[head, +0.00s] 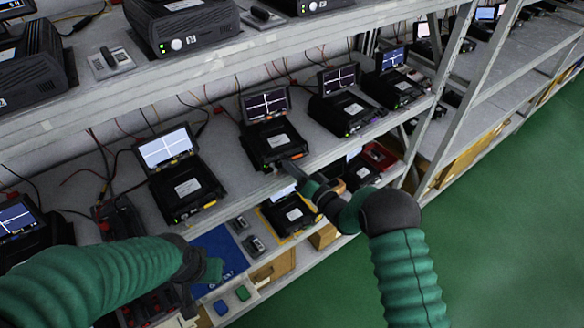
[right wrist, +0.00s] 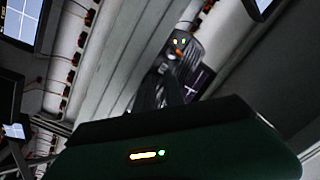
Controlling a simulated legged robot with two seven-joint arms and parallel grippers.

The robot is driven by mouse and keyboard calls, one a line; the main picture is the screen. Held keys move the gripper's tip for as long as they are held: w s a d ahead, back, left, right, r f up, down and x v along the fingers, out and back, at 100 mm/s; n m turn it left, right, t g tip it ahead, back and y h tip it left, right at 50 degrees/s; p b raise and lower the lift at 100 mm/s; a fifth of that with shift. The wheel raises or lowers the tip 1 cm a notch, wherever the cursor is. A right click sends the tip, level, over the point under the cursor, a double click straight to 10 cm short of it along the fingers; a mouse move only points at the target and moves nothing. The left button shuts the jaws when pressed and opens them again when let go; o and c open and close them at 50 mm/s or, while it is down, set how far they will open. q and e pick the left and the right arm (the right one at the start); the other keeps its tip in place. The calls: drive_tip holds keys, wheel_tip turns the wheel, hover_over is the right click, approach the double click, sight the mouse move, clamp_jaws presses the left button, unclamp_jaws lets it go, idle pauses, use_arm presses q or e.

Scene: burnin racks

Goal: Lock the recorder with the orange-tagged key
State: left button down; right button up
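The recorder with an orange mark at its front (head: 270,140) stands on the middle shelf, with its lit screen raised behind a black body and a pale label. My right gripper (head: 288,166) reaches the front right edge of this recorder. In the right wrist view a small orange spot (right wrist: 178,57) shows just beyond my dark fingers (right wrist: 170,92), below two yellow-green lights. The key's shape, and whether the fingers hold it, cannot be made out. My left gripper (head: 192,282) is at the lower left, in front of the lower shelf and away from the recorder; its fingers are unclear.
Similar recorders stand on both sides, one with a yellow mark (head: 187,187) to the left and another (head: 343,110) to the right. The upper shelf edge (head: 200,70) overhangs from above. A blue mat (head: 218,255) lies on the lower shelf. The green floor (head: 490,240) is clear at right.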

drive_tip(key=b+v, duration=0.4)
drive_tip(key=v, duration=1.3)
drive_tip(key=shift+w, duration=0.1)
